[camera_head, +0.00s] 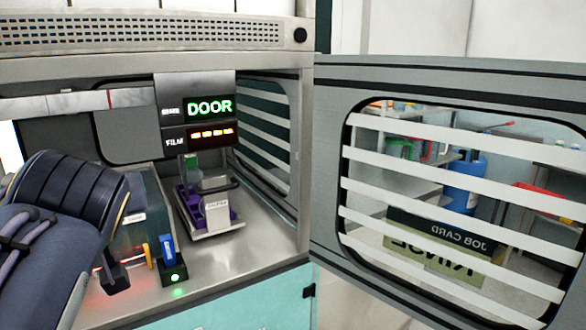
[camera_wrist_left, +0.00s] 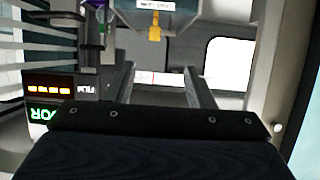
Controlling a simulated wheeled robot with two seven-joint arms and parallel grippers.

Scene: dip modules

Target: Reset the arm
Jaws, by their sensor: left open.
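My left arm enters from the left in the head view, and its gripper (camera_head: 115,276) is low inside the open cabinet, beside a glass-sided tank (camera_head: 135,222). One dark finger shows there; the other is hidden. In the left wrist view, which looks upside down, the two fingers of my left gripper (camera_wrist_left: 160,78) are spread apart with nothing between their tips. My right gripper is in neither view.
The cabinet door (camera_head: 328,180) with a striped window stands open at right. Inside, a purple-based device (camera_head: 190,205) sits on a metal tray, and a blue item stands in a dark holder (camera_head: 173,273) with a green light. A display (camera_head: 208,107) reads DOOR. Bare metal floor (camera_head: 245,260) lies right.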

